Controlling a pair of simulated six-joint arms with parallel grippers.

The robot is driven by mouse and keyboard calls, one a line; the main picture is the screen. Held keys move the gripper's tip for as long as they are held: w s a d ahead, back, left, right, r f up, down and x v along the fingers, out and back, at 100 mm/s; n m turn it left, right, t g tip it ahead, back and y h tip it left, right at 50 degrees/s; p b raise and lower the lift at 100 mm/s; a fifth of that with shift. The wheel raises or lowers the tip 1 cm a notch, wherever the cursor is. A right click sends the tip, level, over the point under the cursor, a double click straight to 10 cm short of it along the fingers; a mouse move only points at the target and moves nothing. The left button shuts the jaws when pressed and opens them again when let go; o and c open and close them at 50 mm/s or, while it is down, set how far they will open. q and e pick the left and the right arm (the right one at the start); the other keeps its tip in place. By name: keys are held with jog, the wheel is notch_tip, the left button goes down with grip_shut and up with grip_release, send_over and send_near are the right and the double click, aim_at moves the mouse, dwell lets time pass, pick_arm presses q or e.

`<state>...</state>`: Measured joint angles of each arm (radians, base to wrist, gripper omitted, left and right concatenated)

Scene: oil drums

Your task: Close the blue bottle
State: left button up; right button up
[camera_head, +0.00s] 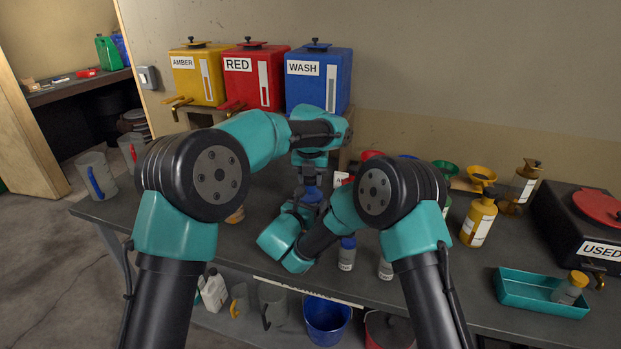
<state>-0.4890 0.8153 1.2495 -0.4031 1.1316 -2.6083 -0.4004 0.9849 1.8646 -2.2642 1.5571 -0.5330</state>
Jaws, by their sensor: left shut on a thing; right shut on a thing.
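My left gripper (310,180) points down at mid-table, shut on a small blue piece (312,194) that looks like the blue bottle's cap. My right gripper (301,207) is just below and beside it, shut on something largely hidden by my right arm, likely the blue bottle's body. Whether the cap sits on the bottle's neck or just above it, I cannot tell. Another small bottle with a blue top (347,253) stands near the table's front edge, right of my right wrist.
Amber (200,75), red (254,78) and blue wash (318,80) containers stand at the back. A yellow bottle (479,220), teal tray (512,289) and black used-oil box (570,228) are at the right. A pale bottle (385,269) stands near the front edge. Jugs (96,176) stand at the left.

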pick_arm(q)
jog(key=shift+m, duration=1.4)
jog(key=o, duration=0.9)
jog(key=shift+r, duration=2.3)
jog(key=shift+n, duration=0.3)
jog(key=shift+c, duration=0.4)
